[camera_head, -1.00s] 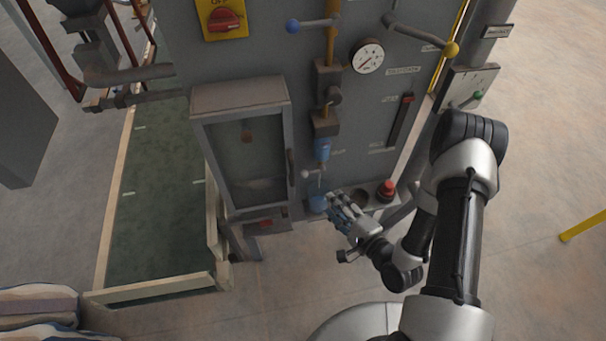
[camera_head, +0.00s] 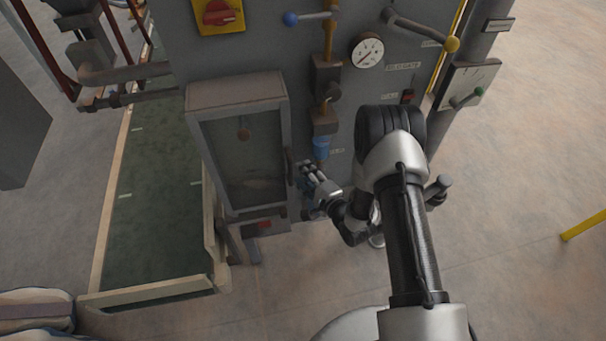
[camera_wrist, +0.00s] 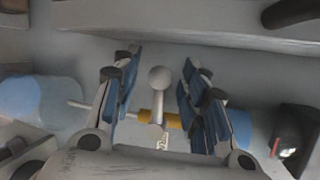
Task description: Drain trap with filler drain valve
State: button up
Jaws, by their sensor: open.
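The blue trap (camera_head: 320,147) hangs below the brown pipe fittings on the grey filler panel. In the wrist view the drain valve's pale ball-ended lever (camera_wrist: 159,80) stands between my fingers, with an orange-yellow part (camera_wrist: 158,118) at its base. My gripper (camera_head: 305,168) is just below the trap, beside the cabinet; it also shows in the wrist view (camera_wrist: 158,85). Its fingers are open on either side of the lever, with gaps visible on both sides. In the head view my gripper hides the valve. Blue bodies (camera_wrist: 38,98) show beyond both fingers in the wrist view.
The cabinet with a glass door (camera_head: 245,155) stands directly left of my gripper. Floor at right is clear apart from a yellow bar (camera_head: 583,224).

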jog(key=shift+w+a+f, duration=0.15)
jog(key=shift+w+a, duration=0.25)
jog(key=shift+w, duration=0.15)
jog(key=shift+c, duration=0.4)
grip_shut()
